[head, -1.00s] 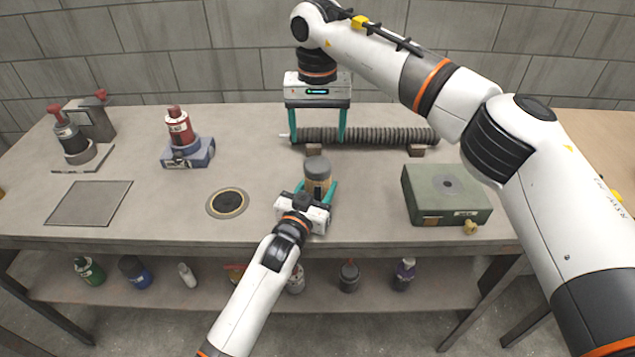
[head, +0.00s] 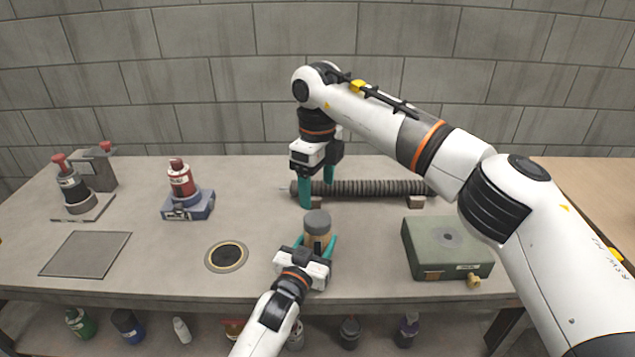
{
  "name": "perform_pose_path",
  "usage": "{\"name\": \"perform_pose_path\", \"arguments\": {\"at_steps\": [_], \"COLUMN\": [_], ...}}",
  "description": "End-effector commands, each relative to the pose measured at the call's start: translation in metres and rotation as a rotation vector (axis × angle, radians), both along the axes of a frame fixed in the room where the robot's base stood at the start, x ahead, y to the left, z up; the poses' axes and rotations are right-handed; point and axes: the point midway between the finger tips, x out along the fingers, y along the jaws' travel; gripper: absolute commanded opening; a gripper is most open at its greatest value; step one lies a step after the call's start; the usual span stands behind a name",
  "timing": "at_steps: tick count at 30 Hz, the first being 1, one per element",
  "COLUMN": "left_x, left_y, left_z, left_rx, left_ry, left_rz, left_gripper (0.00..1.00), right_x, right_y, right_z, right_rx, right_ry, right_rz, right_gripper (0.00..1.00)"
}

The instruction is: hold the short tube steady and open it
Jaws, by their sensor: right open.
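The short tube (head: 317,232) stands upright near the table's front middle, with a tan body and a grey cap (head: 317,217). My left gripper (head: 317,243) reaches in from the front, its teal fingers on both sides of the tube's lower body. It appears shut on it. My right gripper (head: 317,192) points down behind and above the cap. Its teal fingers are apart, with nothing seen between them, and one is nearer the camera than the other. The tube's lowest part is hidden by the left gripper.
A ribbed hose (head: 375,188) lies on brown blocks behind. A green box (head: 447,248) stands right. A round black disc (head: 227,256), a red-capped bottle on a blue base (head: 187,205) and a flat plate (head: 86,254) are left. Several bottles sit on the lower shelf.

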Motion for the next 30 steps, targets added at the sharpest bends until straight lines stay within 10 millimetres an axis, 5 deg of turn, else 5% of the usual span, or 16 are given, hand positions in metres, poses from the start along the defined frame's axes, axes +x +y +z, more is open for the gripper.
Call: {"name": "perform_pose_path", "arguments": {"at_steps": [15,23,30], "left_x": [0.0,0.0,0.0], "left_y": [0.0,0.0,0.0], "left_z": [-0.001,-0.001,-0.001], "left_rx": [0.001,0.001,0.001], "left_ry": [0.002,0.002,0.002], "left_rz": [0.0,0.0,0.0], "left_gripper": [0.0,0.0,0.0], "right_x": [0.0,0.0,0.0], "right_y": [0.0,0.0,-0.001], "right_z": [0.0,-0.001,-0.028], "right_rx": [-0.001,-0.001,-0.003], "right_ry": [0.0,0.0,0.001], "right_rz": [-1.176,-1.425,-1.445], "right_gripper": [0.73,0.73,0.73]}}
